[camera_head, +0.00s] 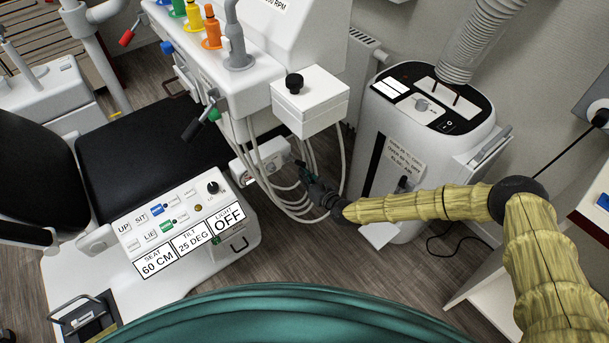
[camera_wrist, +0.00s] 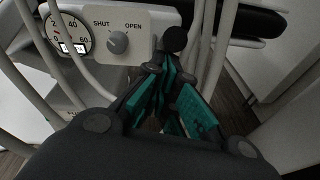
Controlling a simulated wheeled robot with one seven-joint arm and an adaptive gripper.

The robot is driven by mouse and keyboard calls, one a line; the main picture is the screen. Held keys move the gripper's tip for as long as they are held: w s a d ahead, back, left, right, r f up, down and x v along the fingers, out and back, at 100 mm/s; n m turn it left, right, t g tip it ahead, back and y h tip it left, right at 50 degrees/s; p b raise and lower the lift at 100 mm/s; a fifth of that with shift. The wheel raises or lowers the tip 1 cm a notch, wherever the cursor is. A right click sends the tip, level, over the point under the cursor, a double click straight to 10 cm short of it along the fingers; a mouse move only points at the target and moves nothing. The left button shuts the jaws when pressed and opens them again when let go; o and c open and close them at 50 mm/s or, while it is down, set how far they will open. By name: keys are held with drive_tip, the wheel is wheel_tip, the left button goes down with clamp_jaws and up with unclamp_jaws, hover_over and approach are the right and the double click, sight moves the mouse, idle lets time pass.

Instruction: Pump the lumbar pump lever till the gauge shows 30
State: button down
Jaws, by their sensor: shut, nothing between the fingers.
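The pressure gauge (camera_wrist: 70,33) is a white dial marked up to 60 at the left of a white panel in the wrist view. Hoses cross its edge, and its small display is too blurred to read. A grey SHUT/OPEN knob (camera_wrist: 117,42) sits beside it. A round black knob (camera_wrist: 175,38), probably the end of the pump lever, stands at the panel's right side. My gripper (camera_wrist: 168,72) is shut and empty just in front of this knob; I cannot tell whether they touch. In the head view my gripper (camera_head: 304,170) is beside the white pump box (camera_head: 262,158).
White hoses (camera_head: 285,205) hang around my gripper. A white box with a black knob (camera_head: 310,98) juts out above it. A white cabinet (camera_head: 405,150) stands to the right, and the seat control panel (camera_head: 180,218) is to the left. Some floor below is clear.

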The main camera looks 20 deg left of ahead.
drive_tip(key=shift+w+r, duration=0.1)
drive_tip(key=shift+r, duration=0.05)
drive_tip(key=s+f+v, duration=0.1)
drive_tip(key=f+v, duration=0.1)
drive_tip(key=v, duration=0.9)
drive_tip(key=shift+f+b, duration=0.45)
drive_tip(key=shift+s, duration=0.15)
idle(0.4)
